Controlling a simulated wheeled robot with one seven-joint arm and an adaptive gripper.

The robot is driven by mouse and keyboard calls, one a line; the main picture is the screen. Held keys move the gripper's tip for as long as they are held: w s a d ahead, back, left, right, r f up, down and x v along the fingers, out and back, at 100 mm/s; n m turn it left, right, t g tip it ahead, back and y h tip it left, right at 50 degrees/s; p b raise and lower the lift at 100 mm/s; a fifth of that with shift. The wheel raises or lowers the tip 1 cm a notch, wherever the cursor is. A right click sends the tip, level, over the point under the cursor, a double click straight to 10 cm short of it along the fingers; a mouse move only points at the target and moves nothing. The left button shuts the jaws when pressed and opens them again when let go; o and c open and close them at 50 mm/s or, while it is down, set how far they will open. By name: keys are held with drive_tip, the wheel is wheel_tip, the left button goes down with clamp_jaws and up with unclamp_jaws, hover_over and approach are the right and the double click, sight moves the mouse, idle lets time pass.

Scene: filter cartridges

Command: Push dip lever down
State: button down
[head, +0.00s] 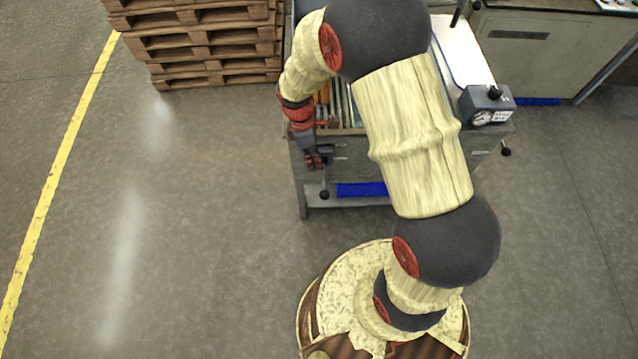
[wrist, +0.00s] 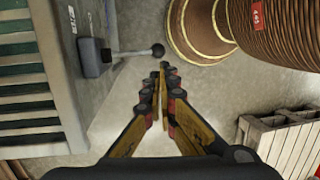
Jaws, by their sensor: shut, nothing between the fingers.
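A lever with a thin rod and a black ball knob (head: 324,195) sticks out from the front left of the grey bench. In the wrist view the knob (wrist: 158,49) lies just beyond my fingertips, and its rod runs left to a dark grey mount (wrist: 92,57) on the bench side. My gripper (head: 316,164) is at the bench's front left corner, close to the lever. In the wrist view my gripper (wrist: 163,68) is shut and empty. I cannot tell whether the fingertips touch the knob, nor how far the lever is tilted.
The bench (head: 345,155) has slots on top, partly hidden by my arm. A grey gauge box (head: 487,104) and a second black knob (head: 506,151) are at its right. Stacked wooden pallets (head: 205,45) stand behind left. The floor left of the bench is clear.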

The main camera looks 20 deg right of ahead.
sight(324, 194)
drive_tip(key=b+x, duration=0.4)
drive_tip(key=x, duration=1)
drive_tip(key=shift+r+b, duration=0.1)
drive_tip(key=shift+b, duration=0.25)
drive_tip(key=shift+x, duration=1.1)
drive_tip(key=shift+s, duration=0.15)
drive_tip(key=p+v, duration=0.6)
drive_tip(key=v, duration=0.8)
drive_tip(key=shift+a+r, duration=0.15)
drive_tip(key=shift+r, duration=0.1)
